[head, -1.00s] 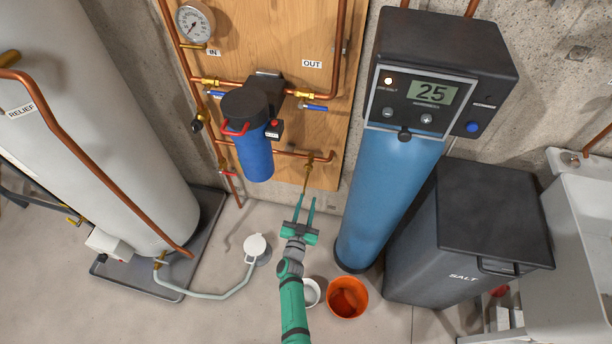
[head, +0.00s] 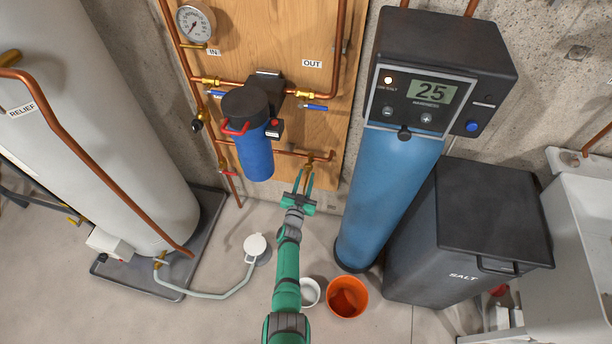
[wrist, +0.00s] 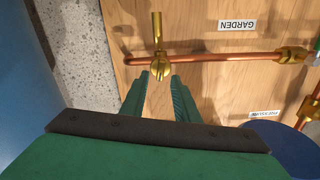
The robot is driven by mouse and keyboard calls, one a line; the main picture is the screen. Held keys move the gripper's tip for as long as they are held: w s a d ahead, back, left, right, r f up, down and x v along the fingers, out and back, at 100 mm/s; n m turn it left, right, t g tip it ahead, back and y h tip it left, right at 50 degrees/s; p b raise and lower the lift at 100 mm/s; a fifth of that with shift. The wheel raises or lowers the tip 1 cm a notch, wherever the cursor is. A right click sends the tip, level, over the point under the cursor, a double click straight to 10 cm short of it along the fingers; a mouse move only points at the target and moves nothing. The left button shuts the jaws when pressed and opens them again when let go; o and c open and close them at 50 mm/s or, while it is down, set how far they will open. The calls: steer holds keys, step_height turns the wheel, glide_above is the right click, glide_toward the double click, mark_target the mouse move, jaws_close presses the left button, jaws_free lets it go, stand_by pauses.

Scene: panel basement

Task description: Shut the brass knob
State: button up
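The brass knob (wrist: 160,68) belongs to a small brass valve on a horizontal copper pipe, beside a GARDEN label (wrist: 237,25) that appears upside down in the wrist view. The valve (head: 309,160) also shows in the head view, low on the wooden board, partly behind my fingers. A brass spout (wrist: 157,29) extends from it. My gripper (wrist: 160,80) is open, its green fingers apart and empty, one on each side of the knob's line. The fingertips are at or just short of the knob; I cannot tell whether they touch it. It also shows in the head view (head: 304,174).
A blue filter housing (head: 254,155) hangs left of the valve, and a tall blue softener tank (head: 388,190) stands to its right. An orange bucket (head: 347,297) and a white one (head: 309,292) stand on the floor.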

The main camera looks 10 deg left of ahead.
steer(key=shift+w, duration=0.7)
jaws_close()
steer(key=shift+w+d+m, duration=0.1)
steer(key=shift+m, duration=0.2)
steer(key=m, duration=0.8)
steer(key=shift+d+f, duration=0.2)
steer(key=shift+d, duration=0.15)
steer(key=m, duration=0.4)
steer(key=shift+f, duration=0.25)
steer(key=shift+f+m, duration=0.15)
steer(key=shift+m, duration=1.25)
